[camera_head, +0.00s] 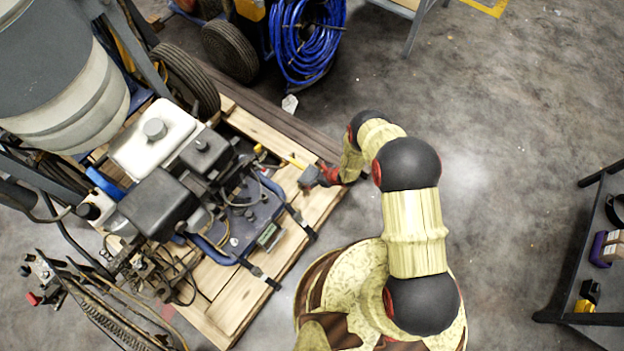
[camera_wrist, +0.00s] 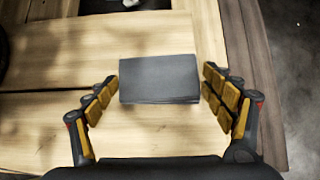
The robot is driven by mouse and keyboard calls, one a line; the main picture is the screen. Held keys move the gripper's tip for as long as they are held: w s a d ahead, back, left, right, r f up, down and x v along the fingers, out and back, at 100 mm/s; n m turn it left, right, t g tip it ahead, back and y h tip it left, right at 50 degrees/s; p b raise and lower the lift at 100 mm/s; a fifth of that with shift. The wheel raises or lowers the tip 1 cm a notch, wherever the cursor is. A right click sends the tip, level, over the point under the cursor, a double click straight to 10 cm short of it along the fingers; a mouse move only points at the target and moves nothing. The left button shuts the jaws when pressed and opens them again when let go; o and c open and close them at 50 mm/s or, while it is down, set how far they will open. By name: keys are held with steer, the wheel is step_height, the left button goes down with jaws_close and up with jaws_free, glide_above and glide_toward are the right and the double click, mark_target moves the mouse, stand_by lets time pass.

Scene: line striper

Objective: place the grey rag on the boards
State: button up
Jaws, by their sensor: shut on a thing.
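The grey rag (camera_wrist: 160,79) is a flat dark grey rectangle between the two fingers of my gripper (camera_wrist: 161,84) in the wrist view. In the head view my gripper (camera_head: 318,176) is over the right edge of the boards (camera_head: 325,206), and the rag is hard to make out there.
The line striper, with its engine (camera_head: 160,210) and white tank (camera_head: 150,135), stands on the boards just left of my gripper. A blue hose coil (camera_head: 305,40) is at the top. A dark shelf (camera_head: 575,275) stands at right. The floor between is clear.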

mark_target(315, 178)
steer(key=shift+d+f+b, duration=0.1)
steer(key=shift+f+b, duration=0.3)
steer(key=shift+f, duration=1)
steer(key=shift+f, duration=0.1)
steer(key=o, duration=1)
